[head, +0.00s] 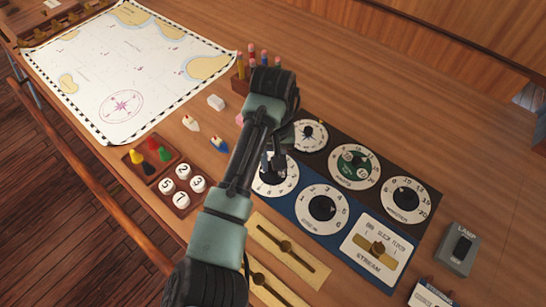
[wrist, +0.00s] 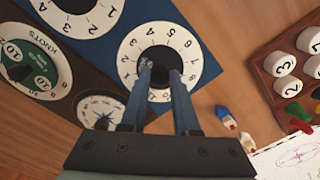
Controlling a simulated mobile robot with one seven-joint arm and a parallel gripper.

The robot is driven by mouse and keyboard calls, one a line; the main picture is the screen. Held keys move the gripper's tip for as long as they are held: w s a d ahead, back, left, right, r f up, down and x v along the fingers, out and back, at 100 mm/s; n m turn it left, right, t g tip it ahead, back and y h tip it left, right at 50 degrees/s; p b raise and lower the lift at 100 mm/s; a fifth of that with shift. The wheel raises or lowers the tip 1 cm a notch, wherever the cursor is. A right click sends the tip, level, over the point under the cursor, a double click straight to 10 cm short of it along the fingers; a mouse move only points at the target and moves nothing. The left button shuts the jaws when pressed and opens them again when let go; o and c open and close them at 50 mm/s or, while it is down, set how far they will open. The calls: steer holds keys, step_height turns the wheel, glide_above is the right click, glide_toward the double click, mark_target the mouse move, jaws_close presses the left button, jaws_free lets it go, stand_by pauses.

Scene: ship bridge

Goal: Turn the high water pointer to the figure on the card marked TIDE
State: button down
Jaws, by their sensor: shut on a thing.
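My gripper (head: 272,164) reaches down to the lower left dial (head: 290,183) on the blue panel. In the wrist view my gripper (wrist: 161,72) has its two fingers on either side of the black centre knob (wrist: 156,55) and is shut on it. The white dial (wrist: 131,48) has black figures around its rim. The fingers cover part of the face, and I cannot tell where the pointer points. Beside it is another white figured dial (head: 322,188) with a black knob. I cannot read a high water label, and I make out no card marked TIDE.
A dark panel behind holds a compass dial (head: 313,147), a green-centred dial (head: 354,185) and another dial (head: 403,186). A STREAM switch (head: 360,263) and a lamp box (head: 458,258) stand right.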

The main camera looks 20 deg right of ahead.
stand_by(0.3)
steer(key=c, duration=0.6)
jaws_free()
steer(key=shift+c, duration=0.2)
steer(key=shift+r, duration=0.1)
step_height(320, 180, up, 13)
steer(key=p, duration=0.2)
